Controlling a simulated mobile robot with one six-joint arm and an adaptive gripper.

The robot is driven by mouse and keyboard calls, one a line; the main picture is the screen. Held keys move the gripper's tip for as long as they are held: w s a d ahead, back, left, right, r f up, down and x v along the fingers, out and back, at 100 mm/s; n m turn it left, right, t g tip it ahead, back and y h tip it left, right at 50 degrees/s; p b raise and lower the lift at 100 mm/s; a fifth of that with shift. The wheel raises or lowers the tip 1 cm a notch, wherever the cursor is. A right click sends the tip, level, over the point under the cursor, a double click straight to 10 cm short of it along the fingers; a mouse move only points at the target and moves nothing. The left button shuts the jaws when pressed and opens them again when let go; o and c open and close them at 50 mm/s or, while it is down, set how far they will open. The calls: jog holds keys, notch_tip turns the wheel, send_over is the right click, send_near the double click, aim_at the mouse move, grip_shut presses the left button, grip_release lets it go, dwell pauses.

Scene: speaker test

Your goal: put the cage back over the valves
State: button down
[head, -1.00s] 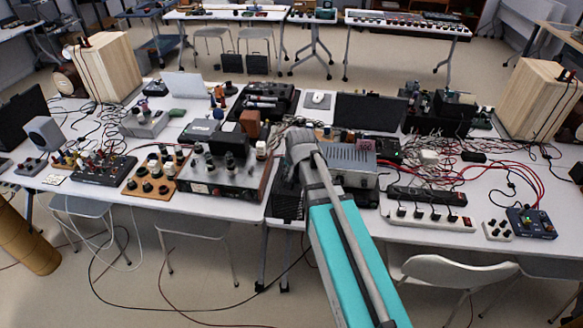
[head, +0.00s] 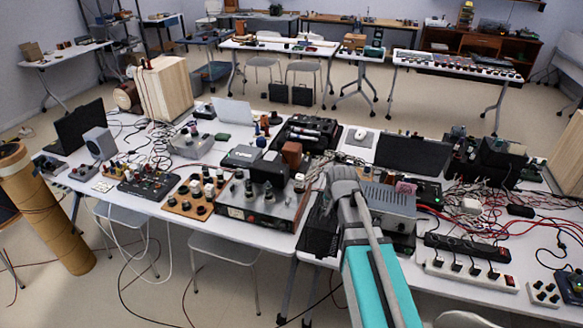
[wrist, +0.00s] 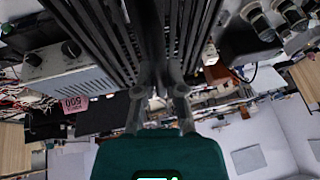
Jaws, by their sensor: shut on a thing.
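The cage (wrist: 125,35) is black with long parallel slats and fills the upper middle of the wrist view. My gripper (wrist: 161,78) is shut on it. In the head view, the cage (head: 318,232) shows as a dark slatted shape right of the valve amplifier, partly behind my arm; my fingers are hidden there. I cannot tell whether it touches the table. The valves (head: 238,188) stand uncovered on the metal amplifier chassis (head: 245,213), left of the cage. Some valves (wrist: 262,22) also show at the wrist view's upper right.
A grey metal unit (head: 388,205) with a pink "500" tag (wrist: 74,104) stands close right of the cage. A wooden board with knobs (head: 192,200) lies left of the amplifier. Power strips (head: 470,272) and red cables lie at right. The table (head: 160,205) is crowded.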

jog(key=shift+r+p, duration=2.85)
jog(key=shift+r, duration=0.25)
jog(key=shift+d, duration=0.1)
